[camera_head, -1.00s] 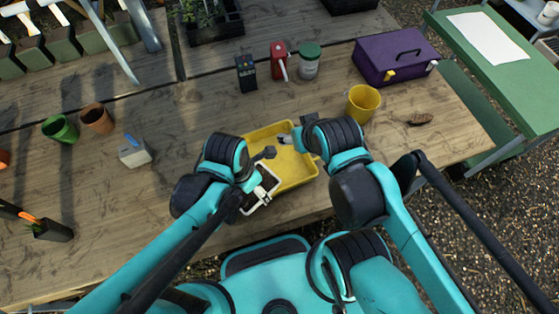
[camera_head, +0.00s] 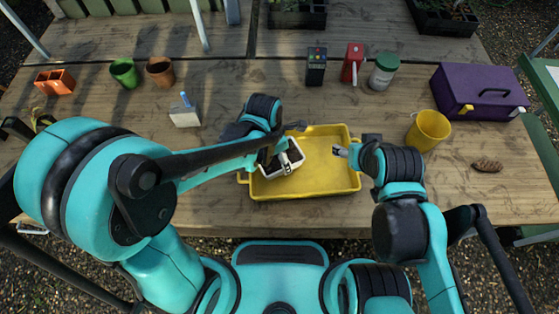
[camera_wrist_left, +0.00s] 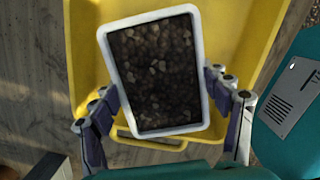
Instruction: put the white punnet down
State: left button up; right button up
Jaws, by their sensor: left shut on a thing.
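The white punnet (camera_head: 291,165), filled with dark brown soil or gravel, is over the left part of the yellow tray (camera_head: 330,180). In the left wrist view the punnet (camera_wrist_left: 198,75) sits between the two fingers of my left gripper (camera_wrist_left: 165,105), which is shut on it. The yellow tray (camera_wrist_left: 240,25) shows beneath it. I cannot tell whether the punnet touches the tray floor. In the head view my left arm hides part of the punnet and of the left gripper (camera_head: 280,150). My right gripper (camera_head: 341,151) is at the tray's right rim; its fingers are too small to read.
A yellow pot (camera_head: 428,130) and a purple toolbox (camera_head: 470,90) stand to the right. A dark device (camera_head: 316,68), a red can (camera_head: 352,63) and a green-lidded jar (camera_head: 383,72) stand behind the tray. A white-and-blue item (camera_head: 184,112) is at left. Bare wood lies between.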

pick_arm(q)
jog(key=shift+f+b, duration=0.5)
jog(key=shift+f, duration=0.95)
jog(key=shift+f, duration=0.1)
jog(key=o, duration=1.4)
jog(key=shift+c, duration=0.2)
